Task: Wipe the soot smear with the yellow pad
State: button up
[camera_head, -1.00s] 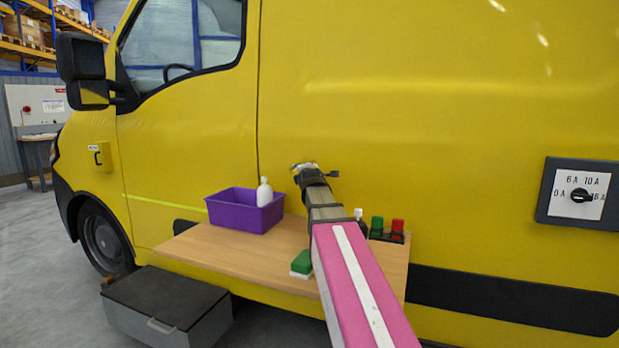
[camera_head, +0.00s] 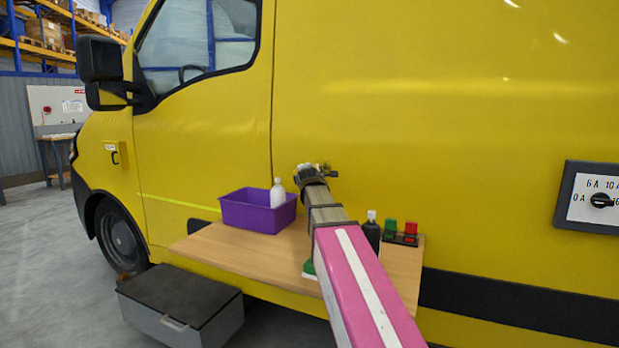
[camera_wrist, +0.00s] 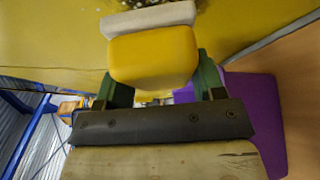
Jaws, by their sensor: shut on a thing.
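My gripper (camera_head: 318,170) is stretched out to the side of the yellow van, above the back of the wooden shelf. In the wrist view it is shut on the yellow pad (camera_wrist: 152,58), which has a pale face (camera_wrist: 148,18) turned to the van panel. The pad is at or very near the panel; I cannot tell if it touches. A dark, speckled soot smear (camera_wrist: 152,3) shows at the top edge of the wrist view, just beyond the pad. In the head view the pad and smear are mostly hidden by my gripper.
A grey box (camera_head: 180,305) sits on the floor. A dial panel (camera_head: 590,198) is right.

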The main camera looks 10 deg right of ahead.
jog(key=shift+w+a, duration=0.5)
jog(key=shift+a, duration=0.25)
jog(key=shift+w+a, duration=0.45)
jog(key=shift+a, duration=0.25)
jog(key=shift+w+a, duration=0.5)
jog(key=shift+a, duration=0.25)
jog(key=shift+r, duration=0.15)
jog(key=s+d+r, duration=0.1)
jog(key=s+d, duration=0.8)
jog(key=d, duration=0.1)
jog(key=shift+d, duration=0.25)
dwell(0.3)
jog(key=shift+r, duration=0.1)
jog(key=shift+s+a, duration=0.9)
jog(key=shift+s, duration=0.3)
jog(key=shift+s+a, duration=0.85)
jog(key=shift+s, duration=0.35)
jog(key=shift+s+a, duration=0.1)
